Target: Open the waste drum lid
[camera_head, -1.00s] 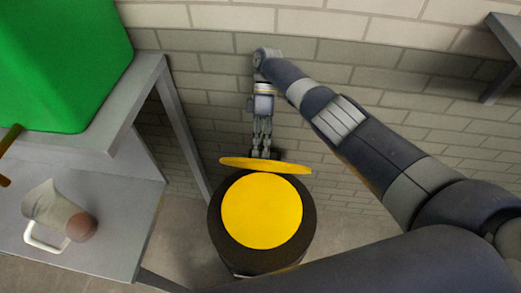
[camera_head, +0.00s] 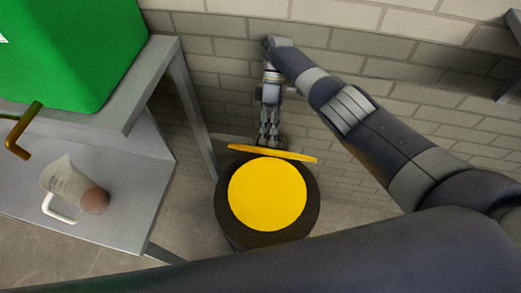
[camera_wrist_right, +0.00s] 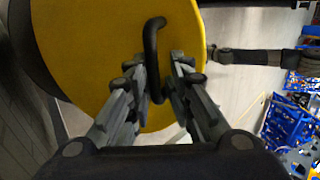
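The waste drum (camera_head: 232,229) is a dark cylinder with a yellow disc inside its dark rim, on the floor below centre in the head view. Its yellow lid (camera_head: 290,154) stands raised at the back rim, seen nearly edge-on. My right gripper (camera_head: 268,143) reaches down behind the lid, on its far side. In the right wrist view the lid (camera_wrist_right: 90,45) fills the upper left, with a black bar handle (camera_wrist_right: 151,50) between the fingers of my right gripper (camera_wrist_right: 160,66). The fingers stand apart around the handle; a firm grip does not show. My left gripper is not in view.
A brick wall (camera_head: 215,45) stands close behind the drum. Left of it is a grey shelf unit (camera_head: 120,215) with a green bin (camera_head: 85,55) and a clear jug (camera_head: 70,180). Blue crates (camera_wrist_right: 287,122) show at the right in the wrist view.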

